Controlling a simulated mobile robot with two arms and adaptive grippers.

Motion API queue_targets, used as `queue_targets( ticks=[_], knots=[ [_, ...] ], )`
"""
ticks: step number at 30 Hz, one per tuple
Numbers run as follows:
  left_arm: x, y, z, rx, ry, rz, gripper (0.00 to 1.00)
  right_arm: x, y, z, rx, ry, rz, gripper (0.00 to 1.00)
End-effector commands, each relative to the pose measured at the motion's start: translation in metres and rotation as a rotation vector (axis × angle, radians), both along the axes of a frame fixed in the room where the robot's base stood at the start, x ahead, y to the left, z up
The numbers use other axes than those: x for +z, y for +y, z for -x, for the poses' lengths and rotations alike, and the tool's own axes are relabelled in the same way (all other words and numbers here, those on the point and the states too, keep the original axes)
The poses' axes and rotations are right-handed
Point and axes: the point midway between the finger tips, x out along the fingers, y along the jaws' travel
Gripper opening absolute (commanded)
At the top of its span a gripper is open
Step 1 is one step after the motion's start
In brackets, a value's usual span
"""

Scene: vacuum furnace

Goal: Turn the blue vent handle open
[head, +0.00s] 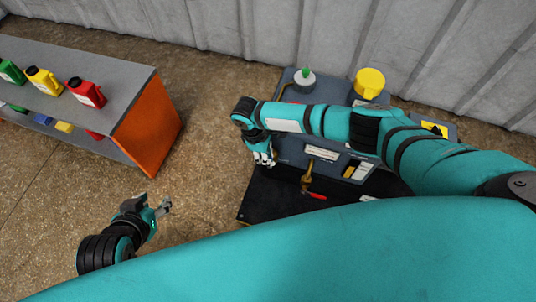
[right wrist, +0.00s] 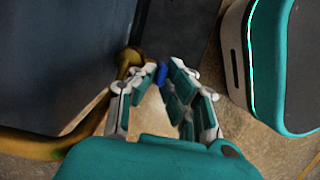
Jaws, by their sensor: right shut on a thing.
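The blue vent handle (right wrist: 162,72) shows in the right wrist view as a small blue piece at the fingertips. It sits beside the brass pipe fitting (right wrist: 128,60) on the side of the dark machine. My right gripper (right wrist: 153,78) is shut on the handle, and its fingers hide most of it. In the head view my right gripper (head: 264,157) is at the left side of the dark grey machine (head: 292,150), and the handle cannot be made out there. My left gripper (head: 165,207) is open and empty over the floor at the lower left.
A grey-topped shelf (head: 125,75) with an orange end holds green, yellow and red bottles at the left. A black surface (head: 265,205) with a red-handled tool (head: 313,195) lies in front of the machine. A yellow container (head: 370,82) stands behind my right arm. The floor between is clear.

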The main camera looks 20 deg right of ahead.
Motion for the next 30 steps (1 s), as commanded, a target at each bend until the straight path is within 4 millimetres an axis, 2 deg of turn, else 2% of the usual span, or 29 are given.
queue_targets(
  ticks=[1,7,8,12,23,26,30],
  knots=[
    [0.0,0.0,0.0,0.0,0.0,0.0,0.4,0.001,-0.006,-0.004,-0.004,-0.008,0.012,0.0],
    [0.0,0.0,0.0,0.0,-0.001,0.0,0.4,0.001,-0.006,-0.003,-0.004,-0.007,0.013,0.0],
    [0.0,0.0,0.0,0.0,-0.001,0.0,0.4,0.0,-0.006,-0.003,-0.004,-0.007,0.013,0.13],
    [0.0,0.0,0.0,0.0,-0.001,0.0,0.4,0.0,-0.005,-0.002,-0.003,-0.004,0.011,0.32],
    [0.0,0.0,0.0,0.0,-0.002,0.0,0.4,0.005,-0.001,-0.001,0.0,-0.002,0.004,0.32],
    [0.0,0.0,0.0,0.0,-0.002,0.0,0.4,0.018,0.002,-0.003,0.001,-0.003,0.003,0.32],
    [0.0,0.0,0.0,0.0,-0.002,0.0,0.4,0.047,0.009,-0.008,0.001,-0.005,0.002,0.32]
  ],
)
